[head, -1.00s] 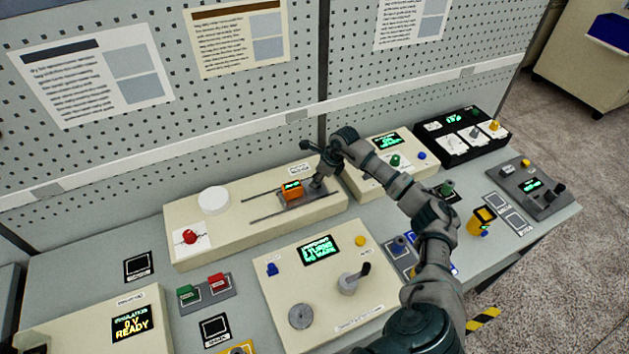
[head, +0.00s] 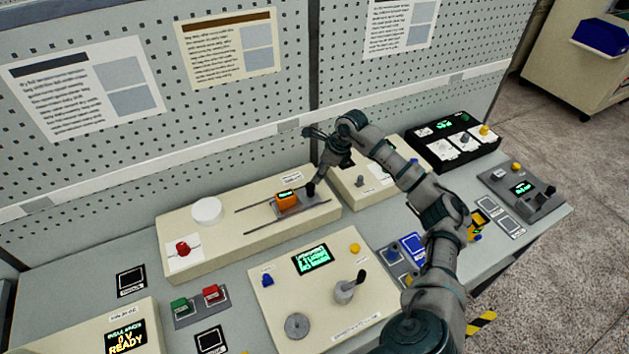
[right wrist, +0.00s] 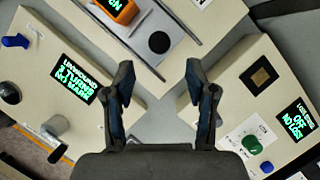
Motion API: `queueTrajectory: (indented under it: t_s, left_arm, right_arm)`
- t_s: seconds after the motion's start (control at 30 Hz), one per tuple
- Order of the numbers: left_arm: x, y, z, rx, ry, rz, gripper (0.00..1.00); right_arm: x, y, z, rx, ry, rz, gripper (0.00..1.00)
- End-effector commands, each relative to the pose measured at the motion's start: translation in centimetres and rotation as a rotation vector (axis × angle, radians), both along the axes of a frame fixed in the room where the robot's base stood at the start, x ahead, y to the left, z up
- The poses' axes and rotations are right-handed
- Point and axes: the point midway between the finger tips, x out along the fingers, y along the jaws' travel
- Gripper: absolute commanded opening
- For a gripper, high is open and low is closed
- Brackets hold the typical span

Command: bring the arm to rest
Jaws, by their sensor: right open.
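My right gripper (head: 316,154) is open and empty, above the back of the long cream winding box (head: 222,246). The box carries a white disc (head: 207,210), a red knob (head: 183,248) and a slide with an orange block (head: 288,202). A black knob (head: 310,189) stands beside the block, just below the gripper. In the right wrist view my two fingers (right wrist: 158,78) are spread apart with nothing between them. The black knob (right wrist: 159,42) shows beyond them, with the orange block (right wrist: 118,8) at the top. My left gripper is not in view.
A cream panel with a lever (head: 345,291) stands in front. Another cream box (head: 362,184) is partly hidden behind my right arm, and a black unit (head: 456,141) is farther right. The pegboard wall (head: 110,170) rises close behind the gripper.

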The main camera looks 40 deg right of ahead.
Motion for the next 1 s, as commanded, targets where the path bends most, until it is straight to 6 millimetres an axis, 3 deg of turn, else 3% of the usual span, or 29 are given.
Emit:
queueTrajectory:
  t_s: [0.2,0.77,0.87,1.0]
  left_arm:
    - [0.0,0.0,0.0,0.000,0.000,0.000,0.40]
    - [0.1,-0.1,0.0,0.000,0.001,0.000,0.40]
    - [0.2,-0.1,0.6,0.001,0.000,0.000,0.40]
    - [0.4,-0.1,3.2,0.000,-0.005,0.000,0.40]
  right_arm:
    - [-0.7,-0.4,2.0,-0.001,0.001,0.001,0.56]
    - [-0.7,-0.4,2.1,-0.001,0.001,0.000,0.56]
    - [-0.7,-0.4,2.8,-0.001,-0.002,0.001,0.56]
    - [-0.7,-0.4,5.6,0.000,-0.006,0.000,0.56]
